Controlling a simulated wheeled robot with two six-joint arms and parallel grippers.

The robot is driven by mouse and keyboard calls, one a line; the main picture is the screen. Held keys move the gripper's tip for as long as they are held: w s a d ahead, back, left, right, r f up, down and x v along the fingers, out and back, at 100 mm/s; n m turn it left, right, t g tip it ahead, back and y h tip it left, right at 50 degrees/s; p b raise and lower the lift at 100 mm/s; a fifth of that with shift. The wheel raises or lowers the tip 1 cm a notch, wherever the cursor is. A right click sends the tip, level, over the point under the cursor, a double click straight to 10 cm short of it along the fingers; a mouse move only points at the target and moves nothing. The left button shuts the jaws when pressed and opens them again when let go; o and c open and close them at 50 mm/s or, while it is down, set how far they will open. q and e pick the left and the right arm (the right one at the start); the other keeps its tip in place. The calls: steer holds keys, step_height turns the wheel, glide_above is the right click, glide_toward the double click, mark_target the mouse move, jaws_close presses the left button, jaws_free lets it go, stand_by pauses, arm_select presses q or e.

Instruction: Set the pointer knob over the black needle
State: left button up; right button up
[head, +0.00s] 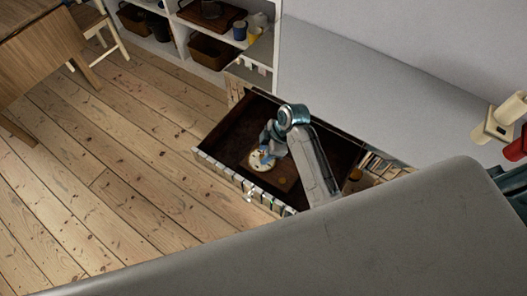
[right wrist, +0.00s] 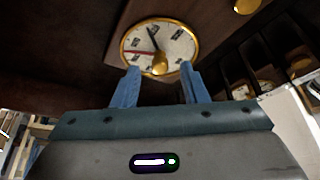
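A round white dial (right wrist: 178,46) with a gold rim shows in the right wrist view. It also shows in the head view (head: 259,164), inside an open drawer. A black needle (right wrist: 153,35) points up and slightly left on it. A thin red hand (right wrist: 142,53) points left, apart from the black needle. A gold knob (right wrist: 160,62) stands at the dial's lower middle. My right gripper (right wrist: 160,70) is open, its two blue fingers apart, one on either side of the knob in the picture. I cannot tell whether they touch it. My left gripper is not in view.
The open dark drawer (head: 225,141) surrounds the dial, with walls close to my right arm. A small gold piece (right wrist: 243,5) lies near the dial. Shelves with baskets (head: 210,50) stand behind. A grey counter (head: 375,80) is at the right.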

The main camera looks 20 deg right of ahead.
steer(key=shift+a+f, duration=0.3)
steer(key=shift+f, duration=0.35)
steer(key=shift+c, duration=1)
jaws_close()
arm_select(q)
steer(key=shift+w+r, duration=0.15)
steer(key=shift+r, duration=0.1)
